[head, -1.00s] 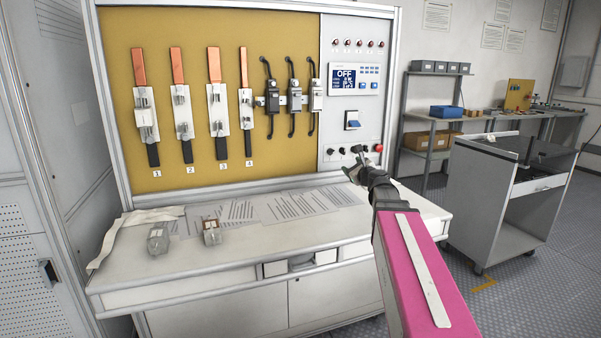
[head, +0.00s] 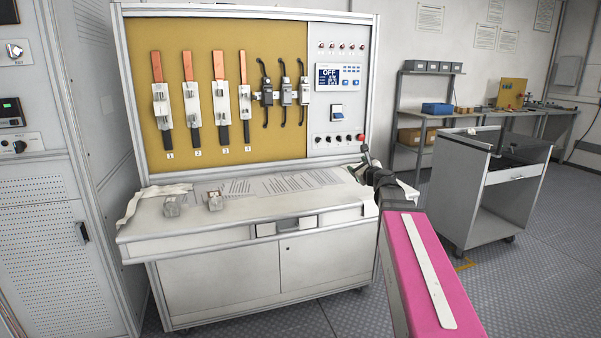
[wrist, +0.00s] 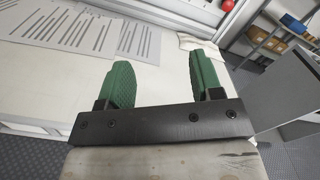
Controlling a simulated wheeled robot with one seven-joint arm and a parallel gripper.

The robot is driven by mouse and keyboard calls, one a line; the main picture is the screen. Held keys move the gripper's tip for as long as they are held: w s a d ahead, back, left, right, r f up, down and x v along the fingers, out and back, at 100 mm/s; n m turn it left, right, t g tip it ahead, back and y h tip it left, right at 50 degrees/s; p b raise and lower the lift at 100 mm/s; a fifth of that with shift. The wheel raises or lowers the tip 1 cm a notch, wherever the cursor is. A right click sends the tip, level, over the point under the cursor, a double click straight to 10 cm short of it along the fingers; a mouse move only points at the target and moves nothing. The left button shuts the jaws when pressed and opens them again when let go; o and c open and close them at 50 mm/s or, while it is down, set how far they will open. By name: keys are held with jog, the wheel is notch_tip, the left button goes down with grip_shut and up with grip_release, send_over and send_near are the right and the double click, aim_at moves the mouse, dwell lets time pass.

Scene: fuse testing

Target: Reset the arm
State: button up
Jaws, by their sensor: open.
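My gripper (head: 366,162) is at the end of my pink arm, in front of the right end of the workbench (head: 245,222). In the wrist view, its two green fingers (wrist: 166,80) are spread apart with nothing between them. Beyond the fingers, the white bench top and printed sheets (wrist: 75,33) show. The fingers are small and partly hidden behind my wrist in the head view.
A test panel (head: 225,85) with fuses and a control unit stands behind the bench. Two small blocks (head: 214,201) and a cloth (head: 150,199) lie at the bench's left. A grey cart (head: 486,195) stands at the right. Floor between bench and cart is clear.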

jog(key=s+a+f+n+g, duration=0.2)
jog(key=s+f+n+g, duration=0.1)
jog(key=f+n, duration=0.3)
jog(key=s+a+f+n+g, duration=0.3)
jog(key=s+f, duration=0.1)
jog(key=f, duration=0.3)
jog(key=s+a+f+n+g, duration=0.2)
jog(key=s+f+n, duration=0.1)
jog(key=f+n, duration=0.3)
jog(key=s+d+f+n+g+h, duration=0.2)
jog(key=s+f+n+g, duration=0.2)
jog(key=s+f, duration=0.5)
jog(key=s+d+f+n+g+h, duration=0.2)
jog(key=s+f+n+g+h, duration=0.1)
jog(key=s+f+n+g, duration=0.2)
jog(key=s+f+n, duration=0.2)
jog(key=s+f, duration=0.2)
jog(key=shift+n+h, duration=0.3)
